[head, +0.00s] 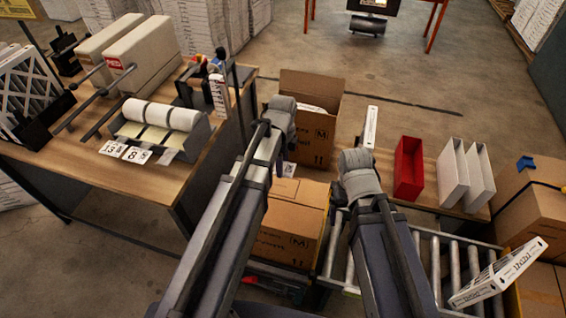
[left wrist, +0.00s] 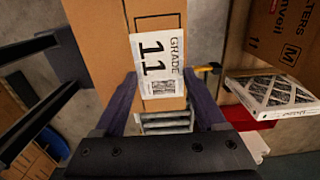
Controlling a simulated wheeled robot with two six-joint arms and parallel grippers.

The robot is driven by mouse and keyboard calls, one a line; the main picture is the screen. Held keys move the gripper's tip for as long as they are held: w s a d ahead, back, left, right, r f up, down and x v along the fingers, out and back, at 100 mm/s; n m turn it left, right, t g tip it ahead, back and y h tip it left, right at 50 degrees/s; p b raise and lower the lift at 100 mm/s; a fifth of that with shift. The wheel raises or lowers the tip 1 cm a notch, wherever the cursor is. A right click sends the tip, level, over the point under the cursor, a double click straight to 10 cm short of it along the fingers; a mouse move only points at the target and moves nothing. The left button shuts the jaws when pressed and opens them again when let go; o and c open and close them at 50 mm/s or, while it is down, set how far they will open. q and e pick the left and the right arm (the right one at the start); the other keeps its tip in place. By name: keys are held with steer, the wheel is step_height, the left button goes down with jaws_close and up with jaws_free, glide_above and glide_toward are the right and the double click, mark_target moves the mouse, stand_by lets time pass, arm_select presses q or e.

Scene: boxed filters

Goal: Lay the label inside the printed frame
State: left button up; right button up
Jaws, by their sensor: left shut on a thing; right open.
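My left gripper (left wrist: 160,76) is shut on the white label (left wrist: 150,52), printed "GRADE 11" with a small picture block. The label also shows in the head view (head: 289,169), below my left gripper (head: 282,150). In the left wrist view the label lies in front of a brown carton (left wrist: 95,35). Black lines of the printed frame (left wrist: 157,21) show on the carton just above the label; the rest is hidden behind it. I cannot tell whether label and carton touch. My right gripper (head: 358,165) is open near the roller conveyor, its fingers mostly hidden.
A red bin (head: 409,168) and white boxes (head: 453,172) stand to the right. The left table (head: 150,175) holds a label dispenser (head: 190,140).

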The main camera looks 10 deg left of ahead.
mark_target(283, 187)
arm_select(q)
steer(key=shift+d, duration=0.15)
step_height(283, 187, down, 9)
steer(key=b, duration=0.9)
steer(key=shift+f, duration=0.15)
steer(key=o, duration=1)
steer(key=shift+c, duration=0.2)
steer(key=shift+r+p, duration=4.45)
steer(key=shift+r, duration=0.1)
